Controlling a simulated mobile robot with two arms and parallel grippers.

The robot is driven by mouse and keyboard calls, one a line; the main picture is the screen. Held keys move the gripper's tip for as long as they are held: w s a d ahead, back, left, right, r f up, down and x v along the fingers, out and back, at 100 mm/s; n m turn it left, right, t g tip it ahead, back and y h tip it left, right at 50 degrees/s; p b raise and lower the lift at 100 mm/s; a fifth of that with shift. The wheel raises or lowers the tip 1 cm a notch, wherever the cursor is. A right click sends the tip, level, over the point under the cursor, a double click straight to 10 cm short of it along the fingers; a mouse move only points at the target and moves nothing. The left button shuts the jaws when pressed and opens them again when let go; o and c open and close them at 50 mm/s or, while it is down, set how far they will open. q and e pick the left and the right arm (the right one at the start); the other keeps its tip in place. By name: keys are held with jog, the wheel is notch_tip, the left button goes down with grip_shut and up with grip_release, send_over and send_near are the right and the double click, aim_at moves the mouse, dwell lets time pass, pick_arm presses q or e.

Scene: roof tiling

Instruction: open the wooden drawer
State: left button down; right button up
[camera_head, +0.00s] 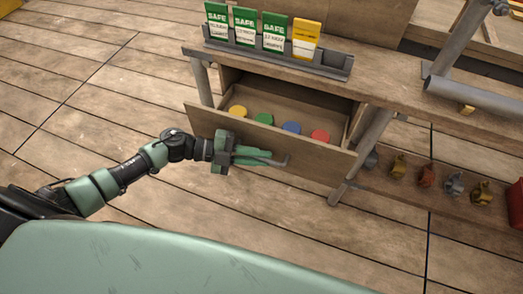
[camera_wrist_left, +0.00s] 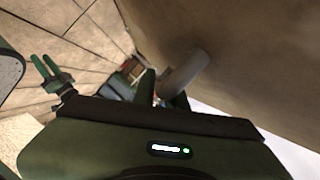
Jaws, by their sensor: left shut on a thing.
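The wooden drawer (camera_head: 215,120) is pulled out from under the bench in the head view, its inside showing. My left gripper (camera_head: 275,158) is at the drawer's front, shut on the grey bar handle (camera_head: 284,162). In the left wrist view the handle (camera_wrist_left: 185,72) shows close to the fingers, beside the wooden front (camera_wrist_left: 250,60). The exact finger contact is partly hidden.
The wooden bench (camera_head: 400,100) carries a grey rack with green SAFE cards (camera_head: 244,27) and a yellow card (camera_head: 306,40). A lower shelf (camera_head: 415,200) at right holds several small metal parts. Plank floor at left is clear.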

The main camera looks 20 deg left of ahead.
pick_arm(q)
jog(key=shift+s, duration=0.1)
jog(key=c, duration=1.7)
grip_release()
jog(key=v, duration=0.8)
jog(key=shift+d, duration=0.1)
